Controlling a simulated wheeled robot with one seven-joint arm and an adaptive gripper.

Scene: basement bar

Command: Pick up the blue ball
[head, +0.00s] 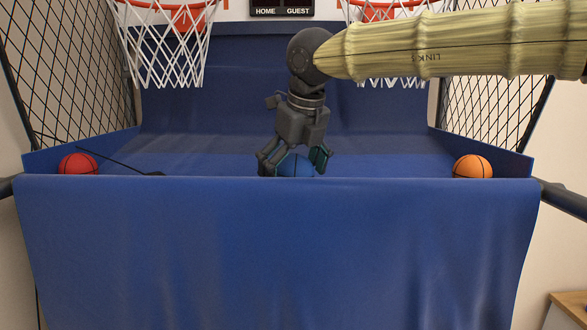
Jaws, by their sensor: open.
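The blue ball (295,167) lies in the trough of a blue basketball arcade game, at the middle behind the front panel. Its lower part is hidden by the panel's top edge. My gripper (293,167) points down at the ball. Its fingers are spread open, one on the left of the ball and one on the right. In this view I cannot tell whether either finger touches the ball. The arm reaches in from the upper right.
A red ball (78,164) lies at the trough's left end and an orange ball (473,167) at its right end. A thin black rod (118,167) lies near the red ball. The front panel (280,250) stands before the trough. Black nets flank both sides; two hoops hang above.

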